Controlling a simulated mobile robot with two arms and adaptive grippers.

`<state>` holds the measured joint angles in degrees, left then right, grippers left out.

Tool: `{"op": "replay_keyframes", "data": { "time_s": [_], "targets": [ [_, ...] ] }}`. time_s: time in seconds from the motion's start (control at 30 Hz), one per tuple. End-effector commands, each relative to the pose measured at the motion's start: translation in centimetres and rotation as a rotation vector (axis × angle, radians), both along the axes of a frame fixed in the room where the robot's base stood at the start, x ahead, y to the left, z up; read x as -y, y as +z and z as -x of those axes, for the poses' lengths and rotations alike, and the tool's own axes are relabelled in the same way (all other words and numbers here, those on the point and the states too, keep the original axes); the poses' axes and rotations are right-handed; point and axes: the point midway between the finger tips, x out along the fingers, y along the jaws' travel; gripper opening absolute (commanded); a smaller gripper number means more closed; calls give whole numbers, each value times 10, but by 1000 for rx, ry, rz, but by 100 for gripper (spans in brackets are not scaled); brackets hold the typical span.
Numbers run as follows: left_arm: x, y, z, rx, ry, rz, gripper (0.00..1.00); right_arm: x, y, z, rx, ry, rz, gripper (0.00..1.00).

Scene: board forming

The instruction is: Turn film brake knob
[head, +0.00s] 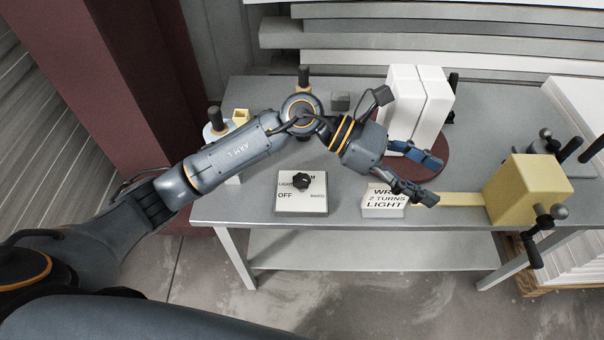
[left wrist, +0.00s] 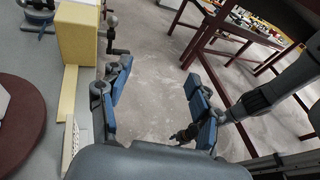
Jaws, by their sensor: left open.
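A black knob (head: 302,181) sits on a white control box (head: 303,207) near the table's front edge in the head view. Printed words surround the knob; "OFF" and "LIGHT" are legible, others are partly unclear. My left gripper (head: 434,180) is open and empty, to the right of the knob, above the table near the sign block. In the left wrist view my left gripper (left wrist: 157,75) has its blue-padded fingers spread with only floor between them. An arm, apparently my right, enters that view from the right; its dark gripper (left wrist: 183,135) is partly hidden behind a left finger.
A yellow strip (head: 460,199) runs to a yellow block (head: 528,190) with black cranks. White blocks (head: 402,90) stand on a dark red disc (head: 440,168). Bare tabletop (head: 345,180) lies between knob box and sign.

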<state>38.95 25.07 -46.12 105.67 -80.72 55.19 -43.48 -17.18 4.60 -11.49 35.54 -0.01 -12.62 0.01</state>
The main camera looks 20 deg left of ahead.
Motion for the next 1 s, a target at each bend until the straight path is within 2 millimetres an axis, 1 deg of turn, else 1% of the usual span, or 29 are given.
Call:
{"op": "replay_keyframes", "data": {
  "time_s": [0.03, 0.07, 0.1, 0.17, 0.2, 0.27, 0.3, 0.4, 0.43, 0.5, 0.53, 0.67, 0.77, 0.87, 1.0],
  "targets": [
    [-15, -20, -7, 102, -56, -156, 64, 1, 1, 0, 0, 0, 1, 40],
    [-26, -33, -11, 157, -94, -254, 64, 1, 1, 0, 0, 0, 1, 40],
    [-45, -49, -19, 221, -140, -387, 64, 1, 1, 0, 0, 0, 2, 40],
    [-79, -67, -33, 300, -200, -579, 64, 2, 2, 0, 0, 0, 2, 40],
    [-103, -74, -42, 338, -236, -701, 64, 2, 2, 0, 0, 0, 2, 40],
    [-138, -79, -56, 377, -278, -866, 64, 2, 2, 0, 0, 0, 2, 40],
    [-160, -80, -64, 393, -299, -962, 64, 2, 2, 0, 0, -1, 2, 40],
    [-203, -75, -77, 405, -336, -1141, 64, 2, 2, 0, 0, -1, 2, 40],
    [-212, -73, -80, 404, -343, -1178, 64, 2, 2, 0, 0, -1, 2, 40],
    [-227, -70, -83, 401, -355, -1238, 64, 2, 3, 0, 0, -1, 2, 40],
    [-230, -69, -84, 399, -358, -1253, 64, 2, 3, 0, 0, -1, 2, 40],
    [-234, -76, -84, 395, -365, -1271, 64, 2, 6, 0, 0, -1, 2, 40],
    [-234, -91, -83, 392, -365, -1268, 64, 2, 11, 0, 0, -1, 2, 40],
    [-234, -110, -83, 391, -364, -1266, 64, 2, 18, 0, 0, -1, 2, 40],
    [-233, -141, -83, 390, -364, -1265, 64, 1, 26, 0, 0, -1, 2, 40]
  ]
}}
